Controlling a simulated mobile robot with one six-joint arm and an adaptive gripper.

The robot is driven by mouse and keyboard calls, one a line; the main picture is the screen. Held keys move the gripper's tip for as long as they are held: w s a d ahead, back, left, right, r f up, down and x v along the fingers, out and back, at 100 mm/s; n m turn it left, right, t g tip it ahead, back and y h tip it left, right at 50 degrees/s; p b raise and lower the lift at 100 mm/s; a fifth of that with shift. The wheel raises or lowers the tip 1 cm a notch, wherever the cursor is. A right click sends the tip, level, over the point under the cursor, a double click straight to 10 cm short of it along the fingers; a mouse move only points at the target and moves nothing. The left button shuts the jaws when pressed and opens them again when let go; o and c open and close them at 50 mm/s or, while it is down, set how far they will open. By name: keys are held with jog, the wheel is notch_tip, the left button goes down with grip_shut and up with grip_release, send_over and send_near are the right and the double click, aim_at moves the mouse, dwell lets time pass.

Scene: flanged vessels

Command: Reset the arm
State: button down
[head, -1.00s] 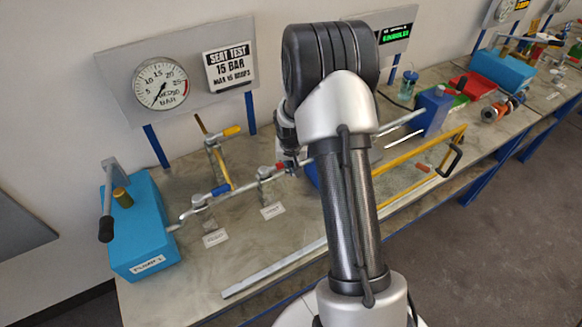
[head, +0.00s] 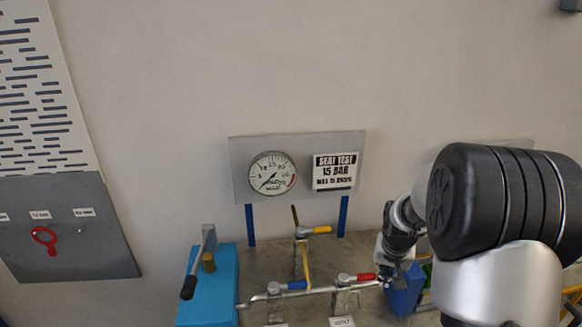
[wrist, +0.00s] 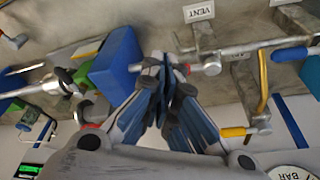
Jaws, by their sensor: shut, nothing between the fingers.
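My gripper (head: 384,281) is at the right of the head view, low over the bench, beside the red-handled valve (head: 362,277). The wrist view shows its fingers (wrist: 165,64) together and empty. They overlap the end of the metal pipe (wrist: 205,69) in that view; I cannot tell whether they touch it. The large black and silver joints of my arm fill the lower right of the head view.
A blue pump box (head: 208,290) with a lever stands left. A blue-handled valve (head: 296,285) and an orange-handled valve (head: 320,230) rise from the pipework. A pressure gauge (head: 272,173) and sign (head: 335,171) are behind. A blue block (wrist: 118,62) is close to the fingers.

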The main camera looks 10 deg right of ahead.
jog(key=s+a+r+n+t+b, duration=0.1)
jog(key=s+a+r+n+b, duration=0.2)
jog(key=s+a+r+b, duration=0.5)
jog(key=s+a+f+n+b, duration=0.1)
jog(key=s+a+b, duration=0.1)
jog(key=s+a, duration=0.4)
jog(key=s+a+f+n+t+y+b, duration=0.1)
jog(key=s+a, duration=0.4)
jog(key=s, duration=0.7)
jog(key=shift+s+a+f+n+y+b, duration=0.2)
jog(key=shift+a+f+n+y+b, duration=0.15)
jog(key=shift+n+b, duration=0.25)
